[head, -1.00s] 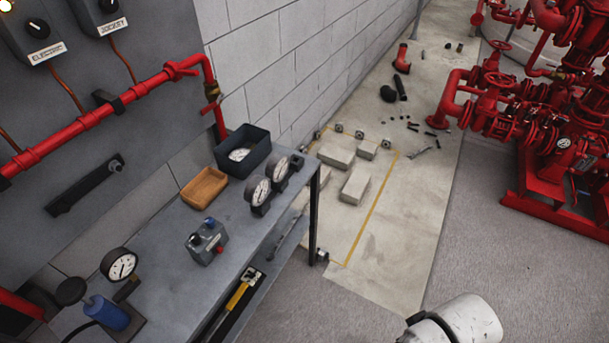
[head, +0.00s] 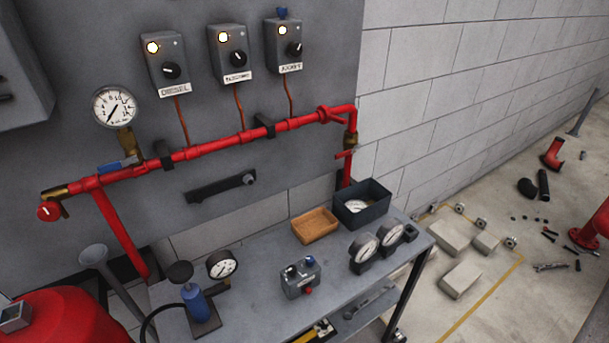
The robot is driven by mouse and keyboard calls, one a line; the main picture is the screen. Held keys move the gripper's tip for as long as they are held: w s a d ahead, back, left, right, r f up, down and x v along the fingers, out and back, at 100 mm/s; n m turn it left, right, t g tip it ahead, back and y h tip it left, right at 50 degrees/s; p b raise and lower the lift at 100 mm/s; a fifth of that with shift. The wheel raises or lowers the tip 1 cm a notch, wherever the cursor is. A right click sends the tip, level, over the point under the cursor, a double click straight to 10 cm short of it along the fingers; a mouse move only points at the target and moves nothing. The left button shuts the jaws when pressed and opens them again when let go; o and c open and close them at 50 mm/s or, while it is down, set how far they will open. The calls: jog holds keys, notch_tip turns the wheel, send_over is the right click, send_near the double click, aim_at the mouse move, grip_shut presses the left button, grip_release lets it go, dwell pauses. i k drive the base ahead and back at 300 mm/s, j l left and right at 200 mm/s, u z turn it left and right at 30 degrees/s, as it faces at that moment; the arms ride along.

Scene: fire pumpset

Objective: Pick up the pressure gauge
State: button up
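Several round white-faced pressure gauges are in the head view, and I cannot tell which one the task means. Two black-rimmed gauges stand side by side on the grey bench (head: 255,300), a left one (head: 364,249) and a right one (head: 391,233). Another gauge (head: 355,205) lies in the dark bin (head: 378,211), partly hidden by its wall. One gauge (head: 222,264) is beside the blue hand pump (head: 194,301). A larger gauge (head: 114,107) is mounted on the red wall pipe (head: 200,150). My gripper is not in view.
A wooden tray (head: 315,226) and a grey box with knobs (head: 300,278) sit on the bench. Switch boxes (head: 166,67) hang above. A red rounded object (head: 70,318) is at the lower left. Concrete blocks (head: 462,279) lie on the floor at right.

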aim_at(112, 105)
jog(key=i+l+u, duration=0.15)
jog(key=u, duration=0.3)
jog(key=i+l+u, duration=0.15)
jog(key=l+u, duration=0.15)
jog(key=u, duration=0.2)
